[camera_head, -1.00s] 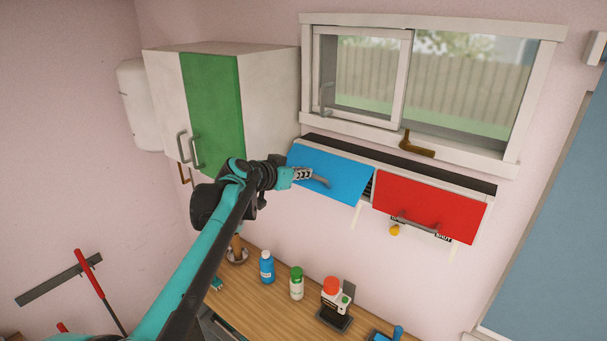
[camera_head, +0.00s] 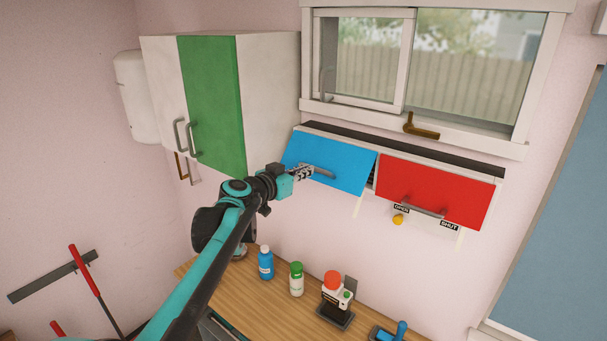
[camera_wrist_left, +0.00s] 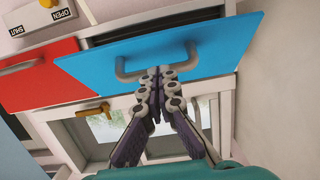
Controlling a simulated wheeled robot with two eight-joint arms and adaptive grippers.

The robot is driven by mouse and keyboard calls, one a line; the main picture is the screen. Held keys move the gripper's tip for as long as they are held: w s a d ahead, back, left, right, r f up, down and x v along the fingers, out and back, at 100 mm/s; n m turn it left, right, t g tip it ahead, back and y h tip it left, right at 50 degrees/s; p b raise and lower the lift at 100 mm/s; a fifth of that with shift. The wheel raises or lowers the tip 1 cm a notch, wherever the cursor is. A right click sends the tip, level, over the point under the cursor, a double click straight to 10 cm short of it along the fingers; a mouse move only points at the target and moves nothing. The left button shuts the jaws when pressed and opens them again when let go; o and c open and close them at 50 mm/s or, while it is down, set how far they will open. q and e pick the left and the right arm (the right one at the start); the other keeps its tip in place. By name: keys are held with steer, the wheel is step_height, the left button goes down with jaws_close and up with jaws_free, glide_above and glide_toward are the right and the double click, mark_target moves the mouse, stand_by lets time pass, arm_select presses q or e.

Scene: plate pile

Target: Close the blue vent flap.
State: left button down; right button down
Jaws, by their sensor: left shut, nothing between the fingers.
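The blue vent flap (camera_head: 330,158) hangs under the window, left of a red one, with its lower edge tilted out from the housing. A dark gap shows behind it in the left wrist view, where the flap (camera_wrist_left: 215,45) fills the upper part. Its grey bar handle (camera_head: 322,174) runs along the lower front. My left gripper (camera_head: 306,172) is shut and empty, with its fingertips (camera_wrist_left: 158,75) at the handle and close to the flap face. I cannot tell whether they touch. My right gripper is in neither view.
The red flap (camera_head: 433,190) is to the right, with a yellow knob (camera_head: 398,219) and OPEN/SHUT labels below. A green-doored cabinet (camera_head: 212,100) is at the left. A brown window handle (camera_head: 420,126) is above. Bottles and a red-topped device (camera_head: 335,300) stand on the wooden counter below.

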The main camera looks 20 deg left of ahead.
arm_select(q)
steer(key=w+d+f+b, duration=0.2)
steer(key=w+f+b, duration=0.2)
steer(key=w+f, duration=0.1)
steer(key=shift+f, duration=0.9)
stand_by(1.0)
